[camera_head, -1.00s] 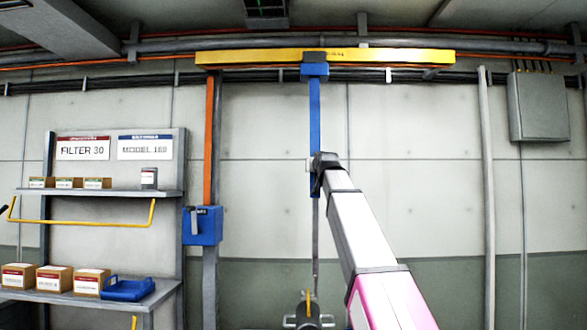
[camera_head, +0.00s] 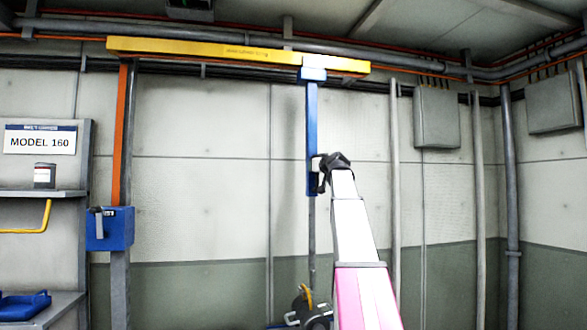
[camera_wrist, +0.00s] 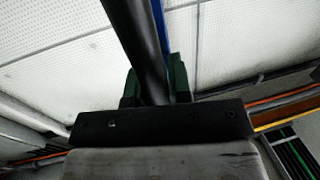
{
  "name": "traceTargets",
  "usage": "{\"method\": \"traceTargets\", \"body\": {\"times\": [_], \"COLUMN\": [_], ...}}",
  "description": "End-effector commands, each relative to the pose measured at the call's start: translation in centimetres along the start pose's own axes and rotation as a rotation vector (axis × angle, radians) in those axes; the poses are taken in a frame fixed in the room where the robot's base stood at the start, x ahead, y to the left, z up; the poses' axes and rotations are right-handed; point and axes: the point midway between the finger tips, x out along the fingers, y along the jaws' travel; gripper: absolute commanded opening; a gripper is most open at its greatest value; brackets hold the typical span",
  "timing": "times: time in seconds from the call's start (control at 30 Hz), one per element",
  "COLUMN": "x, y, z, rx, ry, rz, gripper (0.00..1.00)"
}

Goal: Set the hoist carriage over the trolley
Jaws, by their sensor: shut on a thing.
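My gripper (camera_head: 322,172) is at the lower part of this bar. In the wrist view my gripper (camera_wrist: 155,88) has its green-edged fingers on either side of a dark round bar (camera_wrist: 142,45), shut on this handle. A grey line (camera_head: 312,235) runs down from the blue bar to a dark load (camera_head: 307,312) with a yellow hook piece, partly cut off and behind my arm. I cannot make out the trolley.
An orange-and-grey post with a blue lever box (camera_head: 110,229) stands left. Shelves with a MODEL 160 sign (camera_head: 40,141) are at far left. Grey wall boxes (camera_head: 437,117) and pipes (camera_head: 512,200) are right. The wall between post and carriage is clear.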

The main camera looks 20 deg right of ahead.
Motion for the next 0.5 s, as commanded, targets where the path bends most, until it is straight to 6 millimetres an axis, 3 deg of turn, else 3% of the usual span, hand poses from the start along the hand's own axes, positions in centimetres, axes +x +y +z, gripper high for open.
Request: {"method": "traceTargets", "body": {"times": [0.03, 0.2, 0.5], "x": [-0.2, -0.8, -1.3], "y": [1.5, 4.5, 6.7], "z": [0.0, -0.1, 0.0], "rx": [0.000, 0.000, 0.000], "ry": [-0.001, 0.000, -0.001], "rz": [0.003, 0.001, -0.001], "gripper": [0.00, 0.00, 0.00]}}
